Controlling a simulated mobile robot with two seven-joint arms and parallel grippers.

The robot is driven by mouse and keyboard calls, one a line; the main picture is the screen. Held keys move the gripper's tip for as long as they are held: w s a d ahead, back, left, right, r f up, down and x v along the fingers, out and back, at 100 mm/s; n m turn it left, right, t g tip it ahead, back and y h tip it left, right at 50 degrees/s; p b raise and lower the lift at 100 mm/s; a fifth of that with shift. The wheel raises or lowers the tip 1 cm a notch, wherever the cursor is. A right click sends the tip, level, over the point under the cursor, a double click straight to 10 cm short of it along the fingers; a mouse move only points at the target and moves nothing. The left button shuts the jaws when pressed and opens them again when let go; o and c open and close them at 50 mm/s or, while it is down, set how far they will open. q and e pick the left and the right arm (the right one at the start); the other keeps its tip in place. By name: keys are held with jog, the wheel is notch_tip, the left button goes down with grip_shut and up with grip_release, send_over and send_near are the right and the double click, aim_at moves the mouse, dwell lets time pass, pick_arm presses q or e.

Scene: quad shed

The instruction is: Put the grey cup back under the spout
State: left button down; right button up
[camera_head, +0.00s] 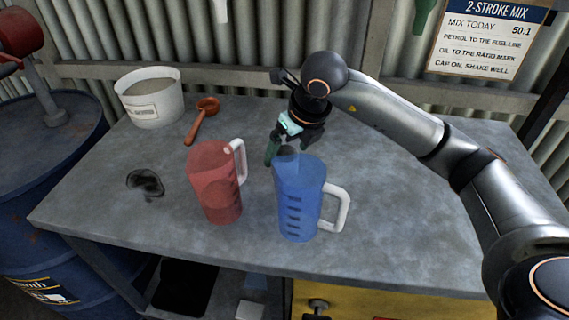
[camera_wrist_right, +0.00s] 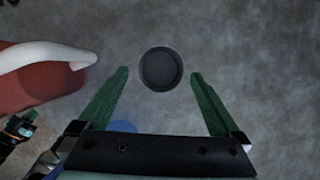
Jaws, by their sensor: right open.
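The grey cup (camera_wrist_right: 160,68) shows from above in the right wrist view as a small, dark, round, upright cup on the grey bench. In the head view it is mostly hidden behind the blue jug (camera_head: 297,205). My right gripper (camera_wrist_right: 159,75) is open above the bench, with its green fingers on either side of the cup in the picture and a gap on each side. In the head view the right gripper (camera_head: 284,150) points down just behind the blue jug. I cannot tell its exact height over the cup. No spout is clearly visible.
A red jug (camera_head: 217,185) stands left of the blue jug; its white handle (camera_wrist_right: 50,53) is close to the gripper's left finger. The bench's right side is clear.

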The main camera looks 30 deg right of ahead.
jog(key=shift+x, duration=2.1)
